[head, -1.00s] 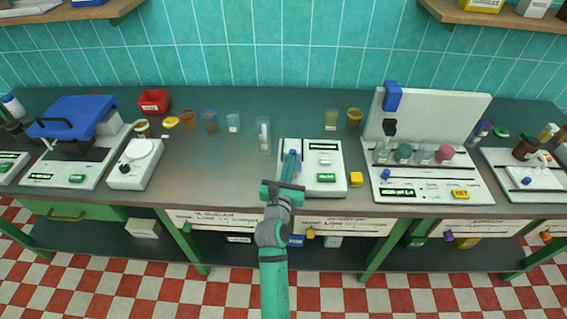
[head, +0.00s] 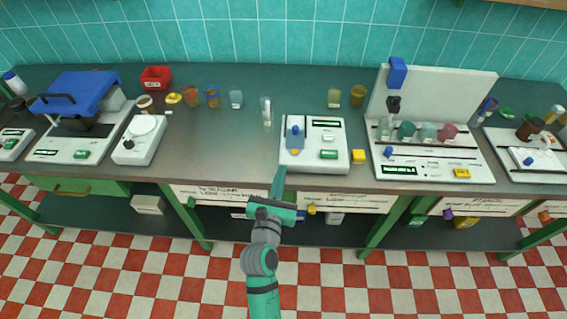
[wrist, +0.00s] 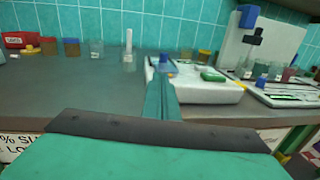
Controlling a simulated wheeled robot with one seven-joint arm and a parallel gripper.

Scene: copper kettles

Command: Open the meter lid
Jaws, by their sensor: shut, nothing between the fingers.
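The middle white device (head: 330,135), which I take for the meter, stands near the bench's front edge. It has a dark display, a green button and, on its left part, a grey panel with a blue knob (head: 295,130); I cannot tell for sure whether this is the lid or how far it is open. The knob also shows in the wrist view (wrist: 166,68), just behind my fingertips. My gripper (head: 281,170) is shut and empty, at the device's front left edge. In the wrist view my fingers (wrist: 161,80) cover part of the device's left side.
A balance (head: 140,140) and a blue-lidded machine (head: 80,95) stand left. A stand with flasks (head: 435,160) is right. Bench between balance and device is clear.

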